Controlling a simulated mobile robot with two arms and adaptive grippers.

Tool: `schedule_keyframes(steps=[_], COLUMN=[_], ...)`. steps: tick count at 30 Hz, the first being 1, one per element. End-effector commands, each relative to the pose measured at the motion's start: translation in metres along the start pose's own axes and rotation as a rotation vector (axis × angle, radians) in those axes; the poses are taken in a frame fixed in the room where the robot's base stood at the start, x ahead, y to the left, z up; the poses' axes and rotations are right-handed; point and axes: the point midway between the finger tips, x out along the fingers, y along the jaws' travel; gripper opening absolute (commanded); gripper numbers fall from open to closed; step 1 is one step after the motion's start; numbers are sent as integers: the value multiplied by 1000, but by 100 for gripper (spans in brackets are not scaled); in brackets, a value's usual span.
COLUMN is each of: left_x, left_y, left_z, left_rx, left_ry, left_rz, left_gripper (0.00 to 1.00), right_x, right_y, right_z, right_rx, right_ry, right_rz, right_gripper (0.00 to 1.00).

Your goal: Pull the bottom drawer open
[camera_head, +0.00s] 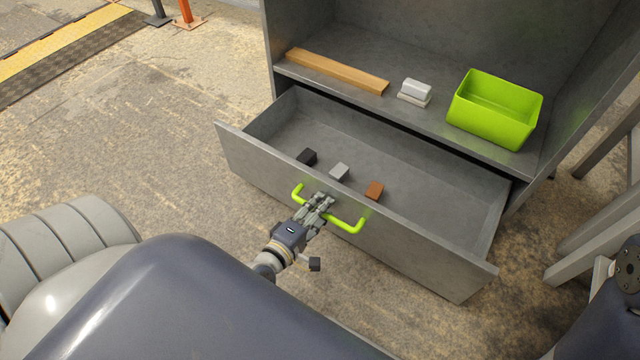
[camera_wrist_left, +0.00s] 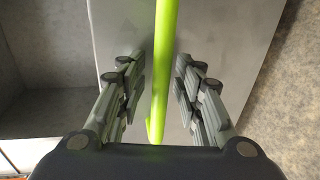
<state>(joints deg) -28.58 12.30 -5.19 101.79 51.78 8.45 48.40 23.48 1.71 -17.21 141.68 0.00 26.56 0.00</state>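The grey bottom drawer (camera_head: 420,254) stands pulled well out of the cabinet, and its inside shows. A bright green bar handle (camera_head: 345,224) is on its front; it also shows in the left wrist view (camera_wrist_left: 165,60). My left gripper (camera_head: 323,202) is at the middle of the handle. In the left wrist view, the left gripper's fingers (camera_wrist_left: 160,75) stand apart on either side of the handle, with a gap on each side. My right gripper is not in view.
A black block (camera_head: 307,157), a grey block (camera_head: 340,172) and a brown block (camera_head: 374,190) lie in the drawer. The shelf above holds a wooden board (camera_head: 335,71), a white object (camera_head: 416,89) and a green bin (camera_head: 490,120). Floor left of the drawer is clear.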

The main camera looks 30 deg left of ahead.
Motion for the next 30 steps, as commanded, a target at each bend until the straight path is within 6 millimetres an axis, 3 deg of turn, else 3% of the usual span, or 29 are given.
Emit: schedule_keyframes(steps=[9,21,30], left_x=[-4,-59,-75], left_y=[0,-1,0], left_z=[0,0,0], left_rx=[0,1,0], left_ry=[0,-1,0], left_rz=[-1,-3,0], left_gripper=[32,32,32], right_x=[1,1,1], right_y=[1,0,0], right_z=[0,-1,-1], right_rx=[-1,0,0], right_ry=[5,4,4], right_rz=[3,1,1], right_gripper=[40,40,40])
